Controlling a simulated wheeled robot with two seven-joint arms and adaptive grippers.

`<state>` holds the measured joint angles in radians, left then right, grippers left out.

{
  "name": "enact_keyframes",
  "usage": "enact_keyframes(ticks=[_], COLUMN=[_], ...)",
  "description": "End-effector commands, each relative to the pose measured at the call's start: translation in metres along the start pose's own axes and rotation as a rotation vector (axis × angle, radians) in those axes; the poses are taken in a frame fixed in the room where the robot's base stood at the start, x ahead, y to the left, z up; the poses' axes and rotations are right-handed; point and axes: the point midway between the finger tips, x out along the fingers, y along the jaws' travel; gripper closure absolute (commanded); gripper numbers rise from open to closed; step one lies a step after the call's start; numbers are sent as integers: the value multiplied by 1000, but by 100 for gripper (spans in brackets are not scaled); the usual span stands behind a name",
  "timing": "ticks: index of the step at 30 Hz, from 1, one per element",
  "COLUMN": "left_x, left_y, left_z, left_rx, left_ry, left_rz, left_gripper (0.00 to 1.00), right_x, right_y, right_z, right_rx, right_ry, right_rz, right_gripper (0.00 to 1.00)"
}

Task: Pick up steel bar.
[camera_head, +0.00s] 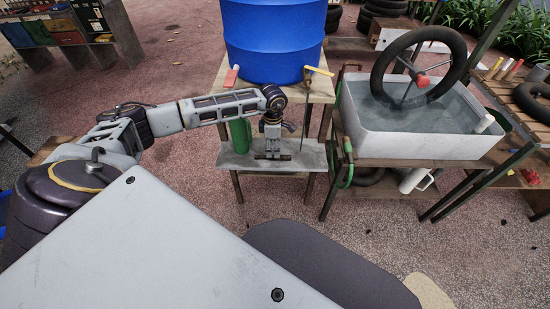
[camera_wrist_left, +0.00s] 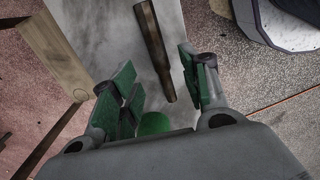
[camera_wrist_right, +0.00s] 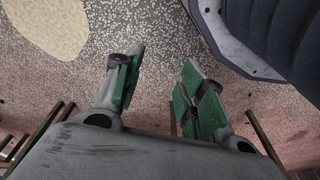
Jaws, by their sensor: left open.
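A brown-dark steel bar (camera_wrist_left: 155,50) lies on the grey low shelf (camera_wrist_left: 100,30) in the left wrist view, its near end reaching between my left fingertips. My left gripper (camera_wrist_left: 157,68) is open, with green pads on either side of the bar's line; I cannot tell whether either pad touches it. In the head view my left gripper (camera_head: 272,154) points down over the low shelf (camera_head: 240,160) of the stand; the bar cannot be made out clearly there. My right gripper (camera_wrist_right: 163,62) is open and empty above bare ground, and is outside the head view.
A blue barrel (camera_head: 275,40) stands on the wooden top of the stand, just behind my left wrist. A green cylinder (camera_head: 240,134) stands on the low shelf beside the gripper. A water tub (camera_head: 420,140) with a wheel (camera_head: 440,85) is to the right. Open ground lies in front.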

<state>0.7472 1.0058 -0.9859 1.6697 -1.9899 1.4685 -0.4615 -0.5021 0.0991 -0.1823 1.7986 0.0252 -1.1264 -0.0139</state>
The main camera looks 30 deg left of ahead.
Motion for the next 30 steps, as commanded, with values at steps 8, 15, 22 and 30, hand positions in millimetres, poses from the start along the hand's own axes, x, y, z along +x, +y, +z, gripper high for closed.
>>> enact_keyframes(ticks=[8, 15, 22, 30], left_x=[22, 46, 52, 51], left_y=[0, 0, 0, 0], left_z=[-1, -2, -2, -2], left_rx=[1, 0, 0, 0], left_ry=[0, 0, 0, 0], left_rz=[-1, -1, 0, 0], left_gripper=[54, 54, 54, 54], right_x=[-5, -24, -32, -30], right_y=[-2, -6, -6, -7], right_z=[1, -6, -9, -8], right_rx=[-1, -2, -3, -3], right_ry=[-11, -10, -8, -11], right_rz=[-4, -11, -13, -13], right_gripper=[60, 60, 60, 60])
